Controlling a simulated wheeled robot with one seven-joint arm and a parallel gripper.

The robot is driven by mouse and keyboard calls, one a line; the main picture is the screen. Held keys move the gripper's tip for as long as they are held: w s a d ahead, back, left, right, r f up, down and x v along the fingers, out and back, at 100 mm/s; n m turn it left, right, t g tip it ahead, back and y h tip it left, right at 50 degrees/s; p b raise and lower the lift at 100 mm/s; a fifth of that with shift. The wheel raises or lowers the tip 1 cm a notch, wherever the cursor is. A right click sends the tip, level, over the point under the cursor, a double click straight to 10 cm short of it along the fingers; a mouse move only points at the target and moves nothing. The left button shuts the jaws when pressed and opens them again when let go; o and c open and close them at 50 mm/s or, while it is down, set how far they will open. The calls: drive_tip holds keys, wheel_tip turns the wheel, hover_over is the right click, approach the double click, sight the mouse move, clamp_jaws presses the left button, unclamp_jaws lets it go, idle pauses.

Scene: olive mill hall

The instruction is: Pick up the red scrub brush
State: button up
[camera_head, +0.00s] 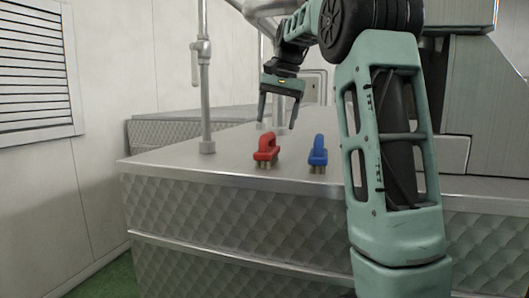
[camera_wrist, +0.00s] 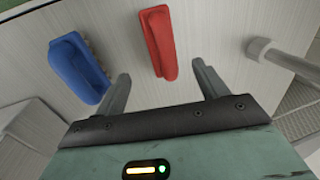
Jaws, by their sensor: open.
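A red scrub brush (camera_head: 266,148) with a handle on top stands on the metal counter, bristles down. It also shows in the wrist view (camera_wrist: 159,42), ahead of my fingers and between their lines. My gripper (camera_head: 278,124) is open and empty, hanging fingers down above the counter, above and a little beyond the brush in the head view. The brush's bristles are hidden in the wrist view.
A blue brush (camera_head: 317,154) stands right of the red one; in the wrist view it lies close to my left finger (camera_wrist: 78,67). A vertical metal pipe (camera_head: 205,90) rises from the counter (camera_head: 160,160) on the left. The counter's front left is bare.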

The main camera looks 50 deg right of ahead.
sight(271, 134)
drive_tip(key=f, duration=0.3)
drive_tip(key=shift+w+a, duration=0.15)
drive_tip(key=shift+w, duration=0.15)
drive_tip(key=shift+w+a+f+p, duration=0.15)
drive_tip(key=shift+a+f+p, duration=0.05)
drive_tip(key=shift+f, duration=0.65)
drive_tip(key=shift+w+a+f+p, duration=0.15)
drive_tip(key=shift+w+f+p, duration=0.1)
drive_tip(key=shift+f, duration=0.6)
drive_tip(key=shift+w+a+f+p, duration=0.1)
drive_tip(key=shift+a+f+p, duration=0.1)
drive_tip(key=shift+f, duration=0.65)
drive_tip(key=c, duration=1.1)
